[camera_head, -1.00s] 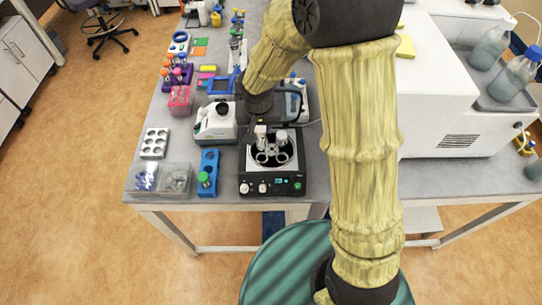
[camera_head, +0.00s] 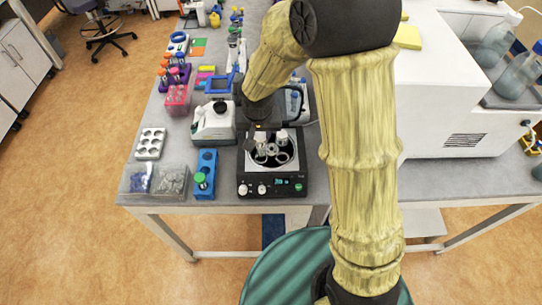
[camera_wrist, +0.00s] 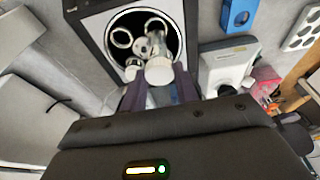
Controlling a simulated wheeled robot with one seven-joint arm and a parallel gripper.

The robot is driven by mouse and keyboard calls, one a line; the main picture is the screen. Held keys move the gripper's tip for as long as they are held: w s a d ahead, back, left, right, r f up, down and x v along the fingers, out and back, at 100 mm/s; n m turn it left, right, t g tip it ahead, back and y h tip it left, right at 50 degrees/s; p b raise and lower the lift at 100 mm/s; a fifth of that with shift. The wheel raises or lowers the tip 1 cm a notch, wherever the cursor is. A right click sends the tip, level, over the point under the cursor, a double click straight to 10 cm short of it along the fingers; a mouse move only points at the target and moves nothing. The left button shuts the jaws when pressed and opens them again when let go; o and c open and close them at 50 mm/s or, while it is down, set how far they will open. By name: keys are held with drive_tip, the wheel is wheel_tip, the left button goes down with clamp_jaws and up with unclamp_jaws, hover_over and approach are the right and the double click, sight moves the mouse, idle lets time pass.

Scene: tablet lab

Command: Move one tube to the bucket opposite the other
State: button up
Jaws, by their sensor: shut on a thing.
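The black centrifuge (camera_head: 245,178) stands open near the table's front edge. Its rotor (camera_head: 271,150) has ring-shaped buckets; the two nearer ones look empty. In the wrist view, empty buckets show at the far side of the rotor (camera_wrist: 150,44). My gripper (camera_wrist: 158,88) is shut on a white-capped tube (camera_wrist: 160,71) above the rotor's far side. In the head view this tube (camera_head: 260,137) is on the left. The other white-capped tube (camera_head: 281,135) is to its right, at the rotor; it also shows in the wrist view (camera_wrist: 132,67).
A white instrument (camera_head: 213,124) stands close left of the centrifuge. A large white machine (camera_head: 440,110) stands right.

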sight(260, 145)
drive_tip(key=shift+s+f+b+x, duration=0.1)
drive_tip(key=shift+s+b+x, duration=0.2)
drive_tip(key=shift+b+x, duration=1)
drive_tip(key=shift+s+f+b+x, duration=0.1)
drive_tip(key=shift+s+b+x, duration=0.2)
drive_tip(key=shift+b+x, duration=0.95)
drive_tip(key=shift+s+f+b+x, duration=0.1)
drive_tip(key=shift+s+b+x, duration=0.2)
drive_tip(key=shift+b+x, duration=1)
idle(0.7)
drive_tip(key=shift+s+r, duration=0.1)
drive_tip(key=shift+r, duration=0.15)
drive_tip(key=o, duration=0.9)
drive_tip(key=v, duration=1.7)
drive_tip(key=shift+s+r+b, duration=0.1)
drive_tip(key=shift+r+b, duration=0.05)
drive_tip(key=shift+b, duration=0.2)
